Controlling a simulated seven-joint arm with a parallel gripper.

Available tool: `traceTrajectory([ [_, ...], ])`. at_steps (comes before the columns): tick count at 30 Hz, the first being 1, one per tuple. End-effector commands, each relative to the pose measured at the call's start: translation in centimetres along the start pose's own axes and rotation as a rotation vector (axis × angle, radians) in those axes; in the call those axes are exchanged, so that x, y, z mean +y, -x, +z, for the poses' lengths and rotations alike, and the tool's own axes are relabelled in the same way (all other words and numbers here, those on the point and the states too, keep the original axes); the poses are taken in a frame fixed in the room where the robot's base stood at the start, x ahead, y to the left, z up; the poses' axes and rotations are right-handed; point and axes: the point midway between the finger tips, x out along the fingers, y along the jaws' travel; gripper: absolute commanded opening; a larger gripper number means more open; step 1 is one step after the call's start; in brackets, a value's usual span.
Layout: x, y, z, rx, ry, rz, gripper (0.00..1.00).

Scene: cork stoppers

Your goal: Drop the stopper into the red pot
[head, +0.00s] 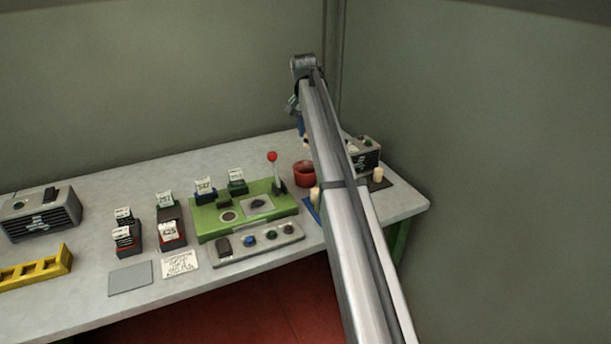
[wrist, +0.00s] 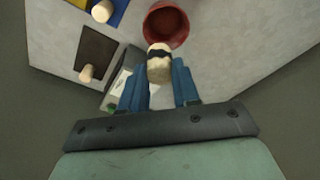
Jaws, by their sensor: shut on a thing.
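My gripper (wrist: 161,82), with blue fingers, is shut on a pale cork stopper (wrist: 159,67) with a dark band. In the wrist view the held stopper overlaps the near rim of the red pot (wrist: 166,25); its exact height above the rim is hard to tell. The red pot (head: 304,176) stands on the table in the head view, its right side near my arm. There my gripper (head: 303,133) is above the pot, partly hidden by my arm. The pot's visible inside looks empty.
Another stopper (wrist: 103,11) stands on a blue mat, and one (wrist: 87,72) on a dark mat (wrist: 97,48).

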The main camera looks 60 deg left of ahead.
Motion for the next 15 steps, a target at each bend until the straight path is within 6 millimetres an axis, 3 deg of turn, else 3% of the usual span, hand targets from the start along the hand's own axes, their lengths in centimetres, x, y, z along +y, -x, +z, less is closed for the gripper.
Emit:
traceTrajectory([
  [15, 0.0, -4.6, 0.7, 0.000, 0.002, 0.000, 0.03],
])
